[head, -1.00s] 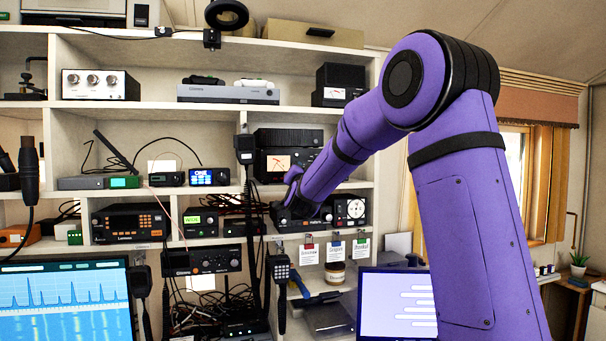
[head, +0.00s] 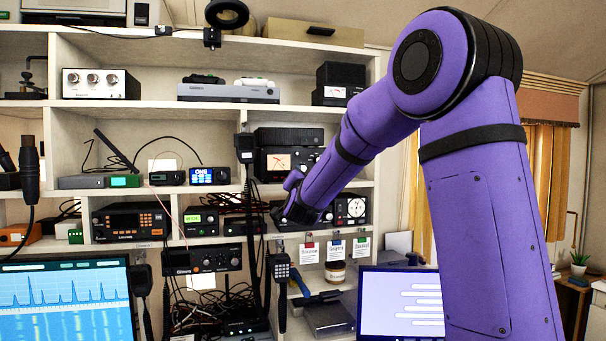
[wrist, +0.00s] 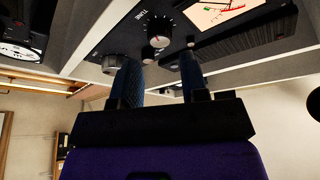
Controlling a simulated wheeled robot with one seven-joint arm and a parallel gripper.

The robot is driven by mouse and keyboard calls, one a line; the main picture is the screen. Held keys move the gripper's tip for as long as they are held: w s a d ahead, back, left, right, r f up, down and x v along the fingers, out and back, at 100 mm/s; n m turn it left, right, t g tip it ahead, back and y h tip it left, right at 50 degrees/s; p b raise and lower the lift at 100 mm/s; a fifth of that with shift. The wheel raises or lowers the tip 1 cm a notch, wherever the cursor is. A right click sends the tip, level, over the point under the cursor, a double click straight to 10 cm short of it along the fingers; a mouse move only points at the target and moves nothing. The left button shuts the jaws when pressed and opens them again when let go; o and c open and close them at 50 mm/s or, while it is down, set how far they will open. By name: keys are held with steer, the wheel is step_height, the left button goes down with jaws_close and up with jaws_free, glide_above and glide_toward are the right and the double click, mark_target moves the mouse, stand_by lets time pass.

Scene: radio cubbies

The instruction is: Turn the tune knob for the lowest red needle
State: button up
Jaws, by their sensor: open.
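My gripper (wrist: 160,62) is open and empty. Its two dark blue fingers are apart, and the knob shows beyond the tips, between them. I cannot tell whether they touch the panel. In the head view my gripper (head: 292,212) is in front of the dark radio (head: 283,224), hiding much of its front.
A second, wider knob (wrist: 112,62) is close to the left fingertip in the wrist view. A unit with a round dial (head: 355,208) stands to the right. Shelf boards and dividers enclose the cubby. A hanging handset (head: 280,268) and tags (head: 310,251) are below.

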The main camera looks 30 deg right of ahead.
steer(key=v, duration=0.6)
steer(key=shift+s+a, duration=0.1)
stand_by(0.5)
